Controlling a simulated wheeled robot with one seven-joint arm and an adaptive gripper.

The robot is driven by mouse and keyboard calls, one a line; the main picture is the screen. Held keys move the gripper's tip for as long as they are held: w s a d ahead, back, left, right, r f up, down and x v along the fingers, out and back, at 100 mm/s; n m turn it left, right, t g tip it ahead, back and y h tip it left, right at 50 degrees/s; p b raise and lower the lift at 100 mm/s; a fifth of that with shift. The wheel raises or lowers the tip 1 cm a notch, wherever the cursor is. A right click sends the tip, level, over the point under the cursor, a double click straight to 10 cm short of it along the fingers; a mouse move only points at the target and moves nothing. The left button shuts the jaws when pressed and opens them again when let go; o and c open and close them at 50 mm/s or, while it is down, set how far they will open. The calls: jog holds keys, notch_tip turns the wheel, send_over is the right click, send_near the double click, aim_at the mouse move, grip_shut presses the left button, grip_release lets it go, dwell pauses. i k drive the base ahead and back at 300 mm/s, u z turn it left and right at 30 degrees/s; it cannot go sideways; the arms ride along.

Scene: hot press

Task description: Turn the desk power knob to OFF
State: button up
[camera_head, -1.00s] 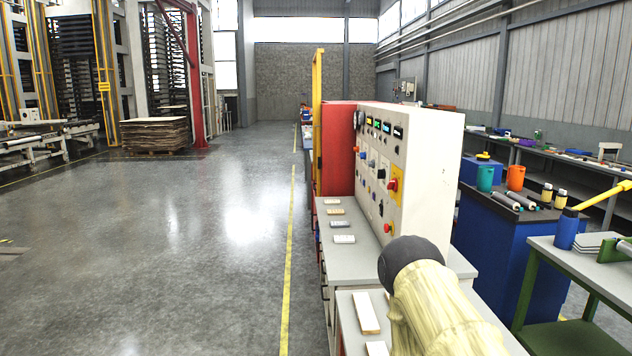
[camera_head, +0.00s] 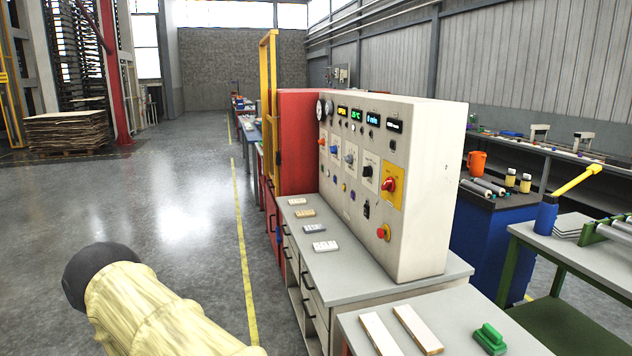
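A control panel (camera_head: 425,190) in a pale box stands on a grey-topped desk (camera_head: 345,275) right of centre. A red rotary knob (camera_head: 389,184) on a yellow plate is at its near end. Smaller knobs, such as a dark one (camera_head: 368,171) on a white plate, are farther along. The labels are too small to read, so I cannot tell the knob's setting. A part of my arm in a pale yellow sleeve with a dark rounded end shows at lower left, apart from the panel. My gripper's fingers are not in view.
A red emergency button (camera_head: 383,231) sits below the rotary knob. A nearer table (camera_head: 465,310) holds pale strips and a green object (camera_head: 490,338). A yellow post (camera_head: 270,110) stands beyond. The floor at left is clear.

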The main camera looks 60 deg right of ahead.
aim_at(388, 184)
jog(key=z, duration=0.1)
jog(key=i, duration=1.1)
jog(key=z, duration=1.3)
jog(key=i, duration=0.7)
jog(key=z, duration=0.75)
